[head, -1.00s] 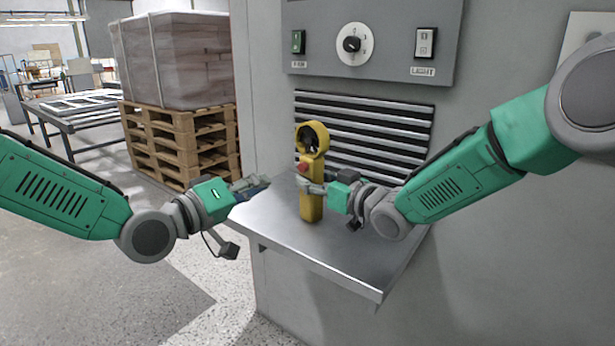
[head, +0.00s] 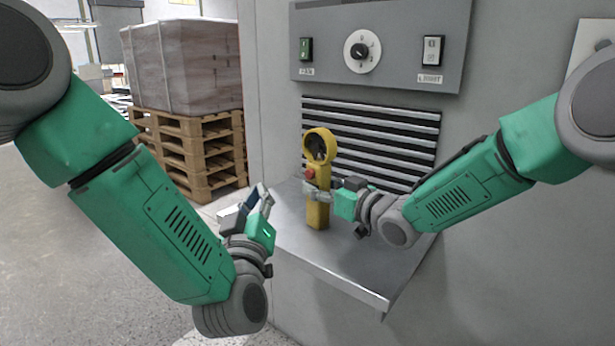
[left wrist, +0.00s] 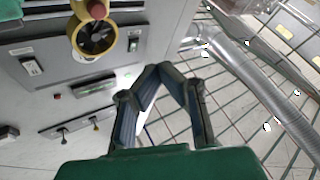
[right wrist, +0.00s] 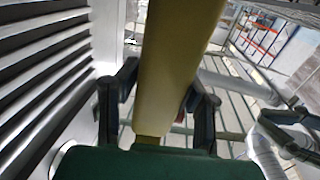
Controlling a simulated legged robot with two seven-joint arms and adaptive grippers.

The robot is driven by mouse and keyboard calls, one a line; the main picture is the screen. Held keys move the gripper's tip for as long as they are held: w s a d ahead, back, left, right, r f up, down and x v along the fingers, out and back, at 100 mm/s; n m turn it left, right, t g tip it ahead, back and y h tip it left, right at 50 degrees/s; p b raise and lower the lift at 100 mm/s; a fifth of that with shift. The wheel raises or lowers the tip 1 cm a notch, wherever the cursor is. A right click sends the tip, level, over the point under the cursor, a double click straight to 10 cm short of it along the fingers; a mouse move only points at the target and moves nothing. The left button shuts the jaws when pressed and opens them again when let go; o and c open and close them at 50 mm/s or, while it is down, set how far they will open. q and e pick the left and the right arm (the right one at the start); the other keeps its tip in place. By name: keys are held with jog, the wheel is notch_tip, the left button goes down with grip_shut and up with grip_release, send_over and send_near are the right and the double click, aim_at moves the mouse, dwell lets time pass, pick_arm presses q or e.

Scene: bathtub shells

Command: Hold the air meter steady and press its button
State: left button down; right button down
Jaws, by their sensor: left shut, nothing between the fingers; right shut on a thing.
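The yellow air meter (head: 319,170) stands upright over the metal shelf, its round fan head at the top and a red button (head: 309,174) on its face. My right gripper (head: 316,193) is shut on its body just below the button. The right wrist view shows the yellow body (right wrist: 174,70) between the fingers. My left gripper (head: 258,198) is shut and empty, to the left of the meter and apart from it. The left wrist view shows the closed fingertips (left wrist: 162,68), with the meter's fan (left wrist: 96,38) and red button (left wrist: 97,9) at upper left.
The metal shelf (head: 345,265) juts from a grey wall with a louvred vent (head: 375,135). Above is a panel (head: 385,75) with switches and a dial. A pallet stack (head: 200,150) with a wrapped load stands behind at left. The shelf front is clear.

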aim_at(310, 174)
pick_arm(q)
jog(key=shift+d, duration=0.1)
jog(key=w+d, duration=0.6)
jog(key=shift+w, duration=0.15)
dwell(0.3)
jog(key=shift+w+d, duration=0.1)
jog(key=shift+d, duration=0.05)
dwell(1.2)
jog(key=shift+w+d+r, duration=0.1)
jog(key=shift+w+d, duration=0.05)
jog(key=shift+d, duration=0.05)
jog(key=shift+w+d, duration=0.35)
dwell(0.9)
jog(key=shift+s+a, duration=0.65)
dwell(0.3)
